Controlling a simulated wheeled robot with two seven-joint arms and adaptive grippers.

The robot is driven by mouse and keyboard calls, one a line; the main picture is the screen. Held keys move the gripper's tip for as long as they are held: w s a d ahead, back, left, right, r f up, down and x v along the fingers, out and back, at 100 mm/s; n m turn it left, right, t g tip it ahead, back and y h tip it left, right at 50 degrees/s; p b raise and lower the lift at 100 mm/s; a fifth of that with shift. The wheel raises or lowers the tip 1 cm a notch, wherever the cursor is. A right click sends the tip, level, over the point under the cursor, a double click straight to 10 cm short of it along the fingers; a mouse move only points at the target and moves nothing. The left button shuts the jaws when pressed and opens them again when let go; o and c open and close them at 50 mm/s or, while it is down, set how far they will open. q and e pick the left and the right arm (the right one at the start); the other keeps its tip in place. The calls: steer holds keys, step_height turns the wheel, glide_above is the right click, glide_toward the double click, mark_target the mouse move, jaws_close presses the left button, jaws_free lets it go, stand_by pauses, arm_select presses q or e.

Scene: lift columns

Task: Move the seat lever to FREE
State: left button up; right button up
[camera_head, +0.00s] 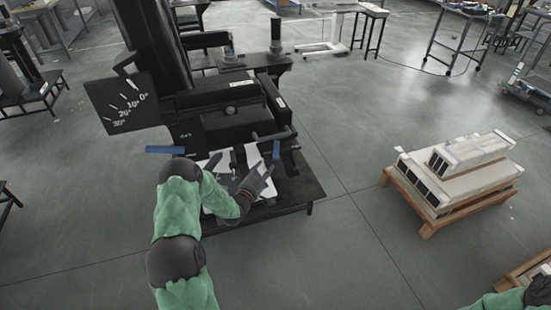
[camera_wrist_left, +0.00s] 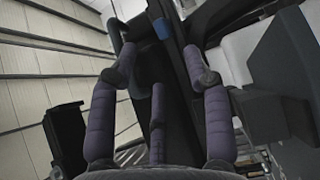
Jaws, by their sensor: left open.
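The black seat-like machine (camera_head: 150,40) stands upright on a low dark base (camera_head: 305,188). A blue-ended lever (camera_head: 276,150) sticks out at its right front, and a blue bar (camera_head: 165,150) shows at its left. Which one is the seat lever I cannot tell; no FREE mark is readable. My left gripper (camera_head: 258,176) is open, its dark fingers just below and left of the right blue lever. In the left wrist view the open fingers (camera_wrist_left: 160,75) spread around a dark bar with a blue patch (camera_wrist_left: 163,29); contact is unclear. My right gripper is out of view.
A black plate with an angle scale (camera_head: 125,103) sits at the machine's left. White sheets (camera_head: 260,170) lie on the base. A wooden pallet with pale stacked blocks (camera_head: 455,170) stands to the right. Open floor (camera_head: 350,130) lies between.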

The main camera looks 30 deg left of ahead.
mark_target(276, 155)
arm_select(q)
steer(key=w+b, duration=0.1)
steer(key=w, duration=0.2)
steer(key=w+b, duration=0.1)
steer(key=w, duration=0.6)
steer(key=shift+a+f+b, duration=0.1)
steer(key=shift+a+b, duration=0.2)
steer(key=shift+b, duration=0.1)
jaws_close()
